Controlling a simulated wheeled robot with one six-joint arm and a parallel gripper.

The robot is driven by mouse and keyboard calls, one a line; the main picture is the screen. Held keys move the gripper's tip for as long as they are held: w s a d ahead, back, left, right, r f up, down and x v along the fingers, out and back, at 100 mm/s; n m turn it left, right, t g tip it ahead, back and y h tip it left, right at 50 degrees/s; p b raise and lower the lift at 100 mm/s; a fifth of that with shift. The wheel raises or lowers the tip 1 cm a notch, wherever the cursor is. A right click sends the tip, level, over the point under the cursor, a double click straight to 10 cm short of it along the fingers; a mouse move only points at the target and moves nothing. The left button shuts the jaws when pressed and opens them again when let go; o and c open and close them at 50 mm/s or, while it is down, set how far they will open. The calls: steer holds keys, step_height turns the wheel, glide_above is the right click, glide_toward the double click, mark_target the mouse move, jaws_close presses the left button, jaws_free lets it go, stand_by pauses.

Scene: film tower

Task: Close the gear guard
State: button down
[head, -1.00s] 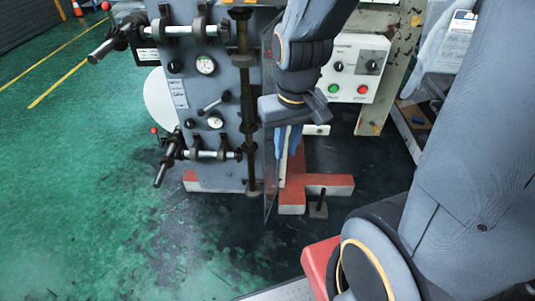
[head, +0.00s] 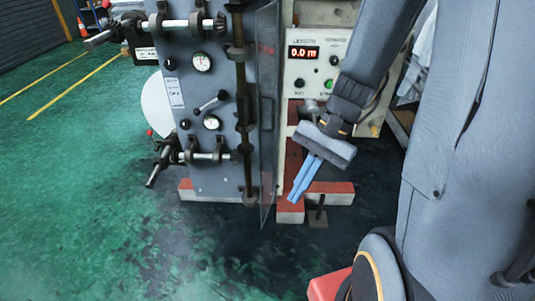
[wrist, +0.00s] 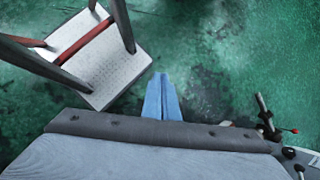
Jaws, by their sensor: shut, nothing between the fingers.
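The gear guard (head: 268,120) is a clear, thin-framed panel in the head view. It stands out from the right edge of the grey machine front, seen nearly edge-on, so it looks open. The vertical shaft with gears (head: 241,110) shows uncovered to its left. My gripper (head: 293,199) is shut and empty, its blue fingers pointing down and left. It is right of the guard's lower part, with a visible gap in the picture; depth is hard to judge. The wrist view shows the shut fingers (wrist: 160,76) over the floor, without the guard.
A control box (head: 312,65) with a red display is behind my arm. A metal step (wrist: 95,70) shows in the wrist view. Open green floor (head: 90,240) lies left.

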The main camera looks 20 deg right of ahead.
steer(key=w+f+m+t+y+b, duration=0.1)
steer(key=w+f+m+y+b, duration=0.3)
steer(key=m+t+y+b, duration=0.5)
steer(key=m+t+b, duration=0.5)
steer(key=m+t, duration=0.1)
glide_toward(258, 139)
steer(key=x, duration=0.6)
steer(key=shift+w+a+f, duration=0.15)
steer(key=shift+a, duration=0.05)
steer(key=shift+w+a, duration=0.1)
